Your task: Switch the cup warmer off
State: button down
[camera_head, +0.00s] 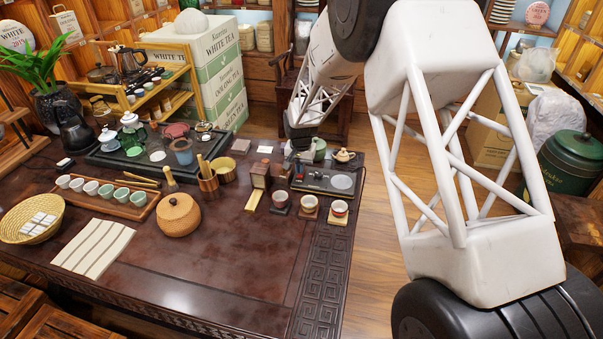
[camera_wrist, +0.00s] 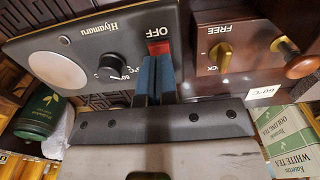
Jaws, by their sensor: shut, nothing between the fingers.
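The cup warmer (camera_wrist: 90,28) is a dark flat panel marked Hiyamaru, with a pale round plate (camera_wrist: 58,70) and a black dial (camera_wrist: 112,67). A small red switch (camera_wrist: 159,47) sits at its edge beside the word OFF. In the head view the warmer (camera_head: 317,186) lies at the table's right side. My gripper (camera_wrist: 155,62) is shut and empty. Its blue fingertips are right at the red switch and partly cover it; I cannot tell if they touch. In the head view my gripper (camera_head: 299,166) is small, over the warmer's left end.
A brown box (camera_wrist: 225,60) with a brass knob and the word FREE stands close beside the warmer. Small cups (camera_head: 309,204) stand in front of the warmer, and a teapot (camera_head: 344,156) stands behind. The table's front middle is clear.

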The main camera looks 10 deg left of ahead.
jog(key=shift+r, duration=2.9)
jog(key=shift+d+r, duration=0.15)
jog(key=s+d+r+t, duration=0.1)
jog(key=s+d+r, duration=0.8)
jog(key=d+r, duration=0.25)
jog(key=s+d+r, duration=0.8)
jog(key=d+r, duration=0.2)
jog(key=d, duration=0.2)
jog(key=s+d, duration=0.5)
jog(key=s, duration=0.5)
jog(key=s+d+r+t, duration=0.1)
jog(key=s+d, duration=0.4)
jog(key=s, duration=0.5)
jog(key=s+d+r, duration=0.1)
jog(key=s+d, duration=0.4)
jog(key=s, duration=0.5)
jog(key=shift+r+t, duration=0.25)
jog(key=shift+t, duration=0.05)
